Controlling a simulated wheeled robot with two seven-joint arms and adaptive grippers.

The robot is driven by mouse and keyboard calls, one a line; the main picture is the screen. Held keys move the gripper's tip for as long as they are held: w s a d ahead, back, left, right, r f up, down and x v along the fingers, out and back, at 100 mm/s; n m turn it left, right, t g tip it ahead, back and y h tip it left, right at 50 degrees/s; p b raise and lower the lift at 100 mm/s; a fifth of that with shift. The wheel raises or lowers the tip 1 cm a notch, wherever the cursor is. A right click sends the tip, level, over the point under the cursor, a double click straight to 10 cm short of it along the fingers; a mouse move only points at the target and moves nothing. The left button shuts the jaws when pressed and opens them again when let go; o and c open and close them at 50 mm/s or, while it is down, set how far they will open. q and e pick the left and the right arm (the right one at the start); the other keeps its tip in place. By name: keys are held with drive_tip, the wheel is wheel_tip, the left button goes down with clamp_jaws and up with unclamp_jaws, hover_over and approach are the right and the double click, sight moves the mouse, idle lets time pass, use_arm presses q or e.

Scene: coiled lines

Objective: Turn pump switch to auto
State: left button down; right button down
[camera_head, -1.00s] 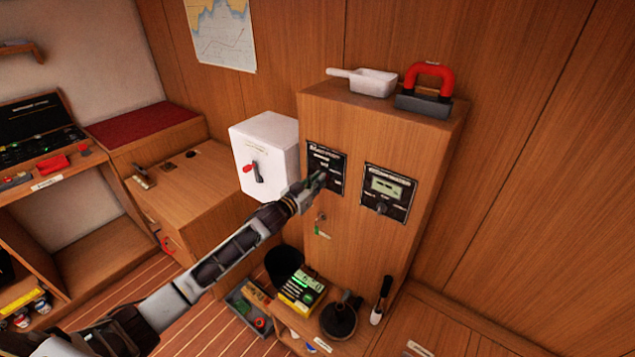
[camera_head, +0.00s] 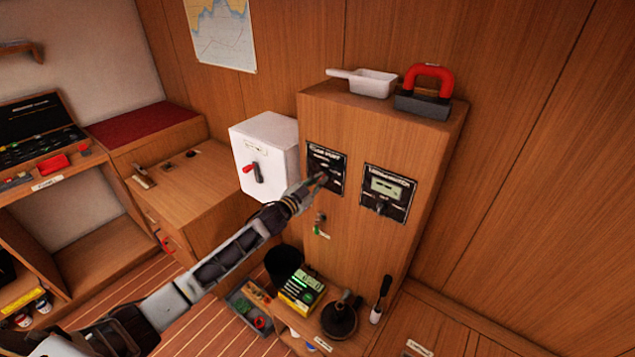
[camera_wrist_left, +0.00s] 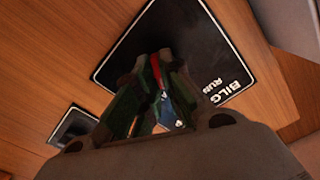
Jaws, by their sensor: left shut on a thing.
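The pump switch panel (camera_head: 326,160) is a black plate on the front of the wooden cabinet. In the left wrist view the plate (camera_wrist_left: 192,40) carries white lettering that begins "BILG". My left gripper (camera_head: 318,181) is at the lower part of this plate. In the left wrist view its fingers (camera_wrist_left: 158,85) are shut on the switch knob, with a red strip showing between them. The fingers hide most of the knob, so its exact setting cannot be read. My right gripper is not in view.
A second black panel (camera_head: 388,193) with a display and knob is to the right. A white box (camera_head: 265,150) with a red-and-black switch stands left. A key with a green tag (camera_head: 320,228) hangs below. A scoop (camera_head: 366,82) and red-handled tool (camera_head: 428,88) lie on top.

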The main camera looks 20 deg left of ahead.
use_arm(q)
drive_tip(key=shift+d+m, duration=0.1)
drive_tip(key=shift+m, duration=1.4)
drive_tip(key=c, duration=1.6)
unclamp_jaws()
drive_tip(key=shift+o, duration=0.2)
drive_tip(key=shift+s, duration=0.15)
drive_tip(key=v, duration=1.1)
drive_tip(key=shift+s, duration=0.35)
drive_tip(key=shift+a, duration=0.2)
